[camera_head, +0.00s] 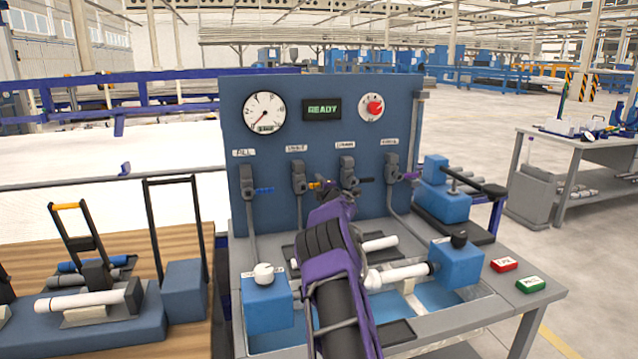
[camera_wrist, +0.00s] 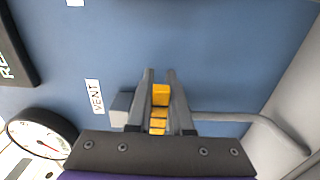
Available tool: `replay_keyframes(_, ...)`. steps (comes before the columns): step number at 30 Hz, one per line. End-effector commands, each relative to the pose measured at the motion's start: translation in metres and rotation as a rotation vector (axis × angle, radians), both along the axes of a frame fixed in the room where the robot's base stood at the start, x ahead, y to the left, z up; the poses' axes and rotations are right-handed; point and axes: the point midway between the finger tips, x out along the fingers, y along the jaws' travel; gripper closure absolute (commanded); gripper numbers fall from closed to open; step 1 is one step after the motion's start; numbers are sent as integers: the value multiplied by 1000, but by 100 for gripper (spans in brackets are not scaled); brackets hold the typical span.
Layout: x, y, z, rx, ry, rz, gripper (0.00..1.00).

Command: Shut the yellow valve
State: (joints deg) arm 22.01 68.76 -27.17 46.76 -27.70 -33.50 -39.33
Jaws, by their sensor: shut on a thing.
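The yellow valve handle (camera_head: 314,185) is on the vent valve (camera_head: 298,178), second from left on the blue upright panel. Only a small bit of yellow shows in the head view, beside my purple wrist. In the wrist view the yellow handle (camera_wrist: 160,96) lies between the two grey fingers of my gripper (camera_wrist: 160,84), which are shut on it. The grey valve body (camera_wrist: 121,108) is just left of the fingers, near the VENT label (camera_wrist: 95,96). My arm hides the gripper's fingertips in the head view.
A blue-handled valve (camera_head: 247,183) is to the left; black-handled (camera_head: 349,174) and purple-handled (camera_head: 391,168) valves are to the right. A gauge (camera_head: 264,112), READY display (camera_head: 322,110) and red knob (camera_head: 374,106) are above. White pipe (camera_head: 400,276) and blue blocks (camera_head: 456,264) lie below.

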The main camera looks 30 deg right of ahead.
Motion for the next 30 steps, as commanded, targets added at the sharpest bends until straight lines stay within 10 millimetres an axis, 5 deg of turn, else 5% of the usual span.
replay_keyframes(3, 0, 1, -1, 3, -1, 1, 100)
replay_keyframes(4, 0, 1, -1, 3, -1, 1, 76)
replay_keyframes(8, 0, 1, -1, 2, 0, 0, 52)
replay_keyframes(20, -2, 1, -1, 0, 1, 0, 51)
replay_keyframes(30, -31, 9, 0, 0, 1, -1, 51)
